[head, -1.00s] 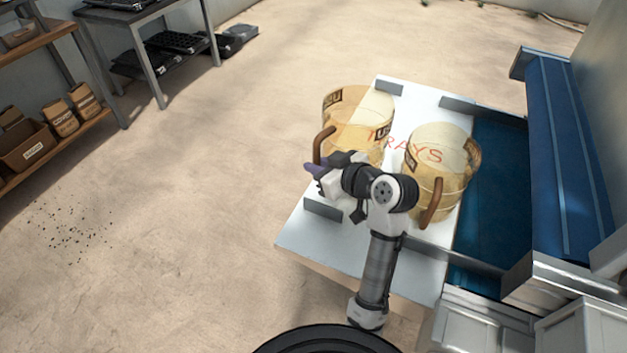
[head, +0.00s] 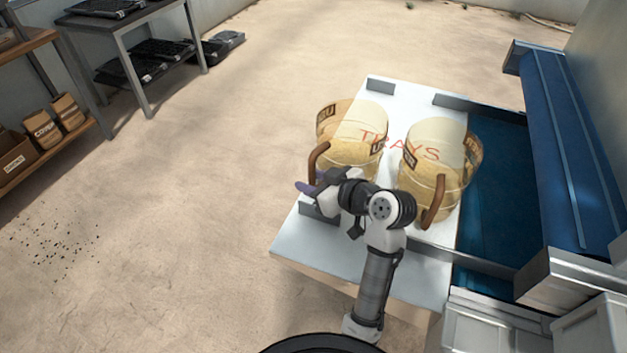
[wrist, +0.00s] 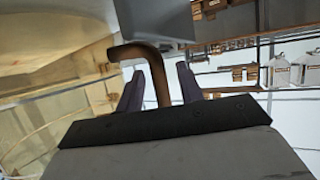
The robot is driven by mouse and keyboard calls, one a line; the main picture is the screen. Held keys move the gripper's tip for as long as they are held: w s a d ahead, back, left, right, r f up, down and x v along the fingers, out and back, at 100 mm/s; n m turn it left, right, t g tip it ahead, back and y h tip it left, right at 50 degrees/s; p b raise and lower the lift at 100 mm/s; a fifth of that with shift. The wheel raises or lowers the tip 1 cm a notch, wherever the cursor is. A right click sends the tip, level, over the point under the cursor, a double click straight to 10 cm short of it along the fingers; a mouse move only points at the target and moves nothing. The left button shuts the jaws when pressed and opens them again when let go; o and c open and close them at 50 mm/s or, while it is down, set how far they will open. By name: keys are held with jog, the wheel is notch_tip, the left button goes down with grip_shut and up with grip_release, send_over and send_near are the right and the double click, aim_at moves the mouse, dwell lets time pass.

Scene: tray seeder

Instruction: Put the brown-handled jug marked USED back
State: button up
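Two pale, see-through jugs with brown handles are at the white board (head: 300,258). The left jug (head: 350,165) has dark labels whose visible letters begin "US"; the full word is not readable. My gripper (head: 306,187) is at its brown handle (head: 316,160), on the jug's near left side. Whether the left jug's base touches the board cannot be told.
Red letters TRAYS mark the board. Grey stops (head: 318,210) stand along its edges. A blue conveyor bed (head: 490,210) lies right of it. Shelves with boxes (head: 18,165) and a grey table (head: 120,22) are at the left.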

jog(key=shift+r, duration=0.1)
jog(key=shift+r, duration=0.15)
jog(key=b+v, duration=0.2)
jog(key=v, duration=1)
